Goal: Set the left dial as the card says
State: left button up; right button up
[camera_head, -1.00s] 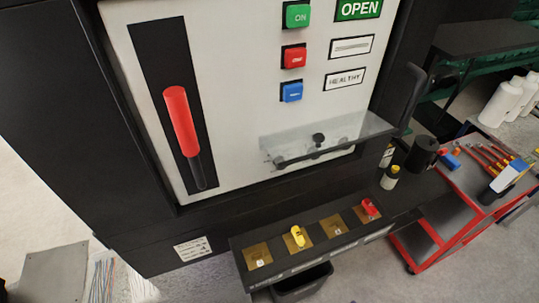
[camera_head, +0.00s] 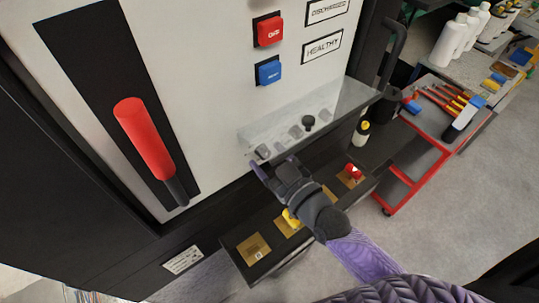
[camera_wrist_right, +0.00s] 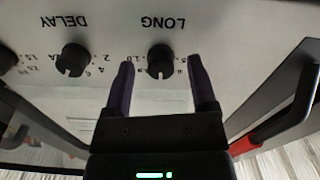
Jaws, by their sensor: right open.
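The left dial is a black knob (camera_wrist_right: 160,62) under the word LONG, upside down in the right wrist view. My right gripper (camera_wrist_right: 164,75) is open, with one finger on each side of this knob; whether they touch it I cannot tell. A DELAY knob (camera_wrist_right: 72,60) sits to its left in that view. In the head view my right gripper (camera_head: 272,168) is at the lower left end of the clear cover (camera_head: 345,98) over the dials. A small white card (camera_head: 183,260) is low on the cabinet; its text is too small to read. My left gripper is not in view.
A red lever (camera_head: 145,140), a red button (camera_head: 268,31) and a blue button (camera_head: 268,72) are on the panel. A ledge below carries a yellow key (camera_head: 290,217) and a red key (camera_head: 354,170). A red cart (camera_head: 408,180) with tools stands at right.

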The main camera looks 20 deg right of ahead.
jog(key=shift+w, duration=0.1)
jog(key=shift+c, duration=0.3)
grip_shut()
jog(key=shift+a+m+p, duration=0.1)
jog(key=shift+m+p, duration=0.45)
jog(key=shift+m, duration=3.45)
